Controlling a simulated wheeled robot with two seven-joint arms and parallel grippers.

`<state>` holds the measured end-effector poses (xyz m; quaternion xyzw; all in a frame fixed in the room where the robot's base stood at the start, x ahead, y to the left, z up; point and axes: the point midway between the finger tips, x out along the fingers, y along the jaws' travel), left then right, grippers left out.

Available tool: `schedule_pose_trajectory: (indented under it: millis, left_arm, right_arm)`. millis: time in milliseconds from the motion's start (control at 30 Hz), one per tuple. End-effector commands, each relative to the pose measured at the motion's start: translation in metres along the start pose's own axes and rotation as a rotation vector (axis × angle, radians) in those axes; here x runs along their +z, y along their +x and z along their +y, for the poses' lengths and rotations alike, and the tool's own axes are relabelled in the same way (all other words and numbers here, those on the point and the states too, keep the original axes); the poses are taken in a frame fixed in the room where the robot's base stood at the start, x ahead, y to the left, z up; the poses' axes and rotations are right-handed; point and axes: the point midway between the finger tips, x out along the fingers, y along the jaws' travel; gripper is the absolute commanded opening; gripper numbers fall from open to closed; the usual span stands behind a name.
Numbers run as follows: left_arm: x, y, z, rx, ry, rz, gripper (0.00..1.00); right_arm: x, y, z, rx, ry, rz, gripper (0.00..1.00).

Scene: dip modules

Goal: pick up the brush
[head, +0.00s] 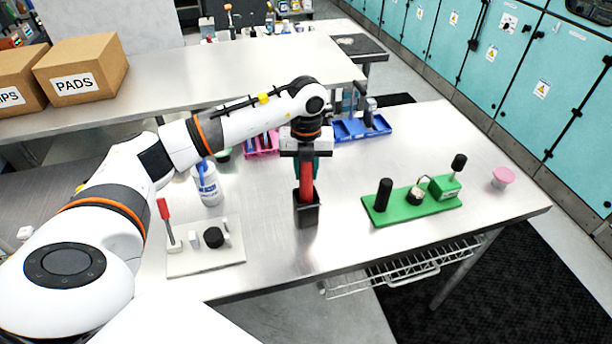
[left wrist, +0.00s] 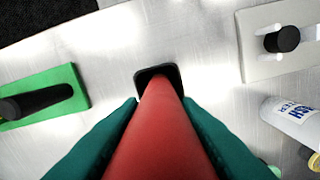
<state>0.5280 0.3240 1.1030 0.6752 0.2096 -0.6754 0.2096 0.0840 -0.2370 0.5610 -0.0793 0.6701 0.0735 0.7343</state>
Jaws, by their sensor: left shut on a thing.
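The brush (head: 306,184) shows as a thick red handle standing upright, its lower end inside a black square holder (head: 306,213) on the metal table. Its bristles are hidden. My left gripper (head: 307,166), with teal fingers, comes down from above and is shut on the red handle. In the left wrist view the red handle (left wrist: 160,140) lies between the two fingers and runs down to the dark mouth of the holder (left wrist: 150,73). My right gripper is in neither view.
A green board (head: 405,207) with black and white pieces stands right of the holder. A pale board (head: 205,262) with a red-handled tool and a white bottle (head: 208,185) are on the left. A blue tray (head: 350,129) is behind. A pink-topped cup (head: 502,176) stands far right.

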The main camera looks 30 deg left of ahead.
Motion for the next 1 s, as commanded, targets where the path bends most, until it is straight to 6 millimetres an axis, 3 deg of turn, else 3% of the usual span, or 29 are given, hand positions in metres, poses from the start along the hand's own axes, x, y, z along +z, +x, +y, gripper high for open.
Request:
schedule_pose_trajectory:
  millis: [267, 600, 800, 1000]
  left_arm:
    - [-0.001, -0.028, 0.001, 0.004, 0.0, 0.005, 0.07]
    - [-0.001, -0.101, 0.001, 0.005, -0.001, 0.006, 0.07]
    - [-0.001, -0.147, 0.0, 0.002, -0.001, 0.006, 0.07]
    - [0.0, -0.171, 0.0, 0.001, -0.001, 0.002, 0.07]
  right_arm:
    - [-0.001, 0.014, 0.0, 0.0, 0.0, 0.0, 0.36]
    - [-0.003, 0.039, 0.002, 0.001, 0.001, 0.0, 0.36]
    - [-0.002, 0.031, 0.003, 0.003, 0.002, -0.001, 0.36]
    - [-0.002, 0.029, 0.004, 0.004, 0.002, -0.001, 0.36]
